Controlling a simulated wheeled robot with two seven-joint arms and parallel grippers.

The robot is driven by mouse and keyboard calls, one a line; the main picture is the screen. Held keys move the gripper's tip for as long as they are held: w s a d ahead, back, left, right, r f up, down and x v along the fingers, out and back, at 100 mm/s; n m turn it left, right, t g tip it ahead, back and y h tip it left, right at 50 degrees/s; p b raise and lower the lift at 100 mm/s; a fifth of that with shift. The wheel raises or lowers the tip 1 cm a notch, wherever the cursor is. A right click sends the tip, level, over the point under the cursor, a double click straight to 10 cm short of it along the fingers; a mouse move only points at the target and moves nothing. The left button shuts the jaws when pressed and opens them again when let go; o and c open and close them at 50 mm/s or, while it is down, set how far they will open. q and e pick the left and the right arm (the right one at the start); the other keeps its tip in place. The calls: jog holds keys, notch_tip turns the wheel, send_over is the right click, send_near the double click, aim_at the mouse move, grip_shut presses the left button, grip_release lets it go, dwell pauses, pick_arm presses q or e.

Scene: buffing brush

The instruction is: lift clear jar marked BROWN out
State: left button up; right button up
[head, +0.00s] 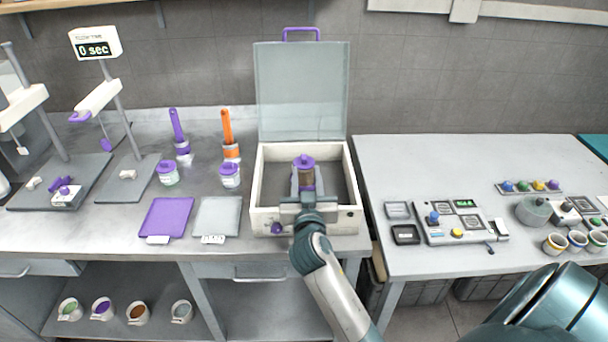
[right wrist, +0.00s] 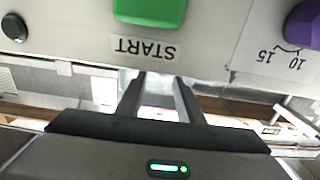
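A clear jar with a purple lid (head: 303,161) and brown contents stands upright inside the open white box (head: 262,215). Purple also shows low on it; I cannot read a marking. My right gripper (head: 307,187) reaches over the box's front wall, one finger on each side of the jar, closed in on its lower part. In the right wrist view the fingers (right wrist: 157,98) are a short gap apart, with something pale and purple between them. The jar's base is hidden behind the gripper. My left gripper is out of view.
The box's clear lid (head: 300,95) stands raised behind. In the right wrist view, the box front, upside down, has a green START button (right wrist: 150,8) and a purple knob (right wrist: 303,24).

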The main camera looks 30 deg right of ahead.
aim_at(304, 161)
jog(key=x, duration=0.1)
jog(key=p+x, duration=0.2)
jog(key=shift+w+r, duration=0.25)
jog(key=shift+w, duration=0.25)
jog(key=shift+w+d+f, duration=0.2)
jog(key=shift+w+d, duration=0.15)
jog(key=shift+w, duration=0.1)
grip_shut()
dwell(0.9)
